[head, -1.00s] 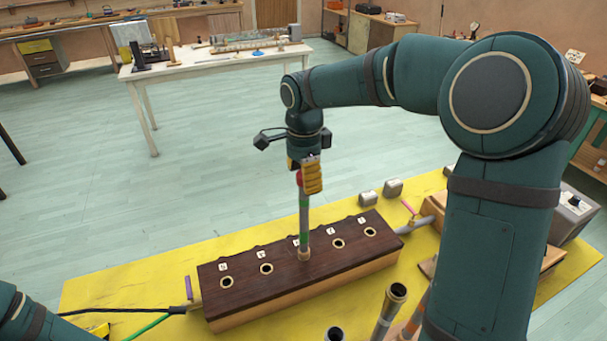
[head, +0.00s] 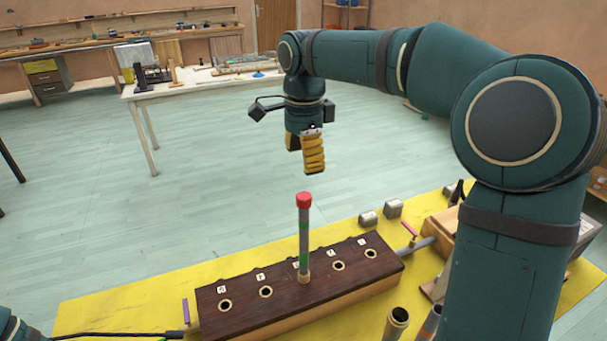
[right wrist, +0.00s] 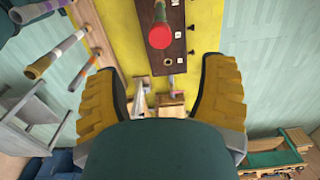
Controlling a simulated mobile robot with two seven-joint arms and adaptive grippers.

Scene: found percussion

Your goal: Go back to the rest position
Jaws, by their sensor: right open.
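My right gripper (head: 307,172) hangs above the wooden block in the head view, fingers pointing down. In the right wrist view its yellow ridged fingers (right wrist: 160,95) are wide apart with nothing between them. A grey tube with a red cap and green band (head: 304,235) stands upright in the middle hole of the dark-topped block (head: 245,299), below and clear of the gripper. Its red cap (right wrist: 160,36) shows ahead of the fingers in the right wrist view. Only part of my left arm shows at the lower left; its gripper is out of view.
The block lies on a yellow mat (head: 120,316). Several other tubes (head: 397,323) stand at the front right, beside my right arm. Two small metal pieces (head: 392,208) sit behind the block. A white table (head: 190,90) stands further back, with open floor between.

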